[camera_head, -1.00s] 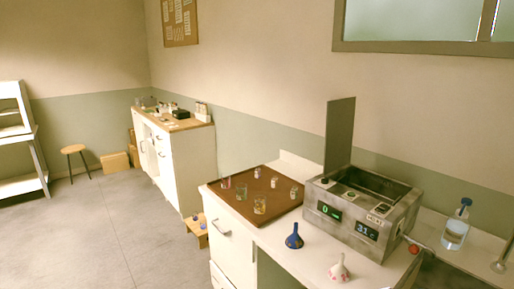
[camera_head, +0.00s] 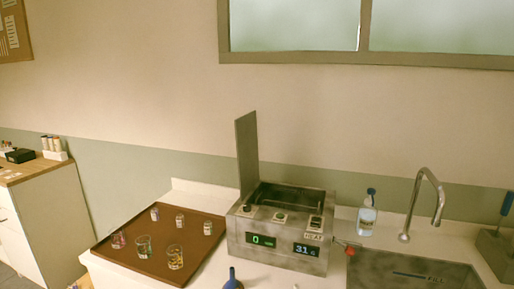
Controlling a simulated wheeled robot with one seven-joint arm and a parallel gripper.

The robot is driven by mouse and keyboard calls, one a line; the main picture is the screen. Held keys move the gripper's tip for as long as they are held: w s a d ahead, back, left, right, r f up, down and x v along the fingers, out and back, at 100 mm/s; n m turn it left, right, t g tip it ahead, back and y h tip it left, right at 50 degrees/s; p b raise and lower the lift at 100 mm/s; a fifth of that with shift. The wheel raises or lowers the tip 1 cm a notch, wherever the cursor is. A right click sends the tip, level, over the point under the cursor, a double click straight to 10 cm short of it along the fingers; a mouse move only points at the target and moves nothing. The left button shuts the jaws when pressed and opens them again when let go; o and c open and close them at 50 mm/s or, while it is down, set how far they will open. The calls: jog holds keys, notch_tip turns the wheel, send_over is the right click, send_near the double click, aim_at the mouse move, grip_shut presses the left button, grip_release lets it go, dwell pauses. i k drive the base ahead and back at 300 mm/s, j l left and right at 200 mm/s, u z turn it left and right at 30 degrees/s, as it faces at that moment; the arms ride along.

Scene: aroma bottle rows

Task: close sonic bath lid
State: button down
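The sonic bath (camera_head: 280,226) is a grey metal box on the white counter, with two lit displays and several knobs on its sloped front. Its basin is uncovered. The lid (camera_head: 247,155) is a thin grey panel standing upright at the left end of the bath. My gripper is not in view.
A brown tray (camera_head: 134,267) with several small bottles and glasses lies left of the bath. A blue funnel (camera_head: 233,283) stands in front. A wash bottle (camera_head: 367,214), a faucet (camera_head: 428,200) and a sink (camera_head: 415,273) are to the right. A wall is behind.

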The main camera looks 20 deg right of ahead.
aim_at(246, 126)
jog(key=i+j+z, duration=0.35)
jog(key=j, duration=0.3)
jog(key=j+z, duration=0.35)
jog(key=j, duration=0.35)
jog(key=j+z, duration=0.4)
jog(key=j, duration=0.35)
jog(key=i, duration=0.05)
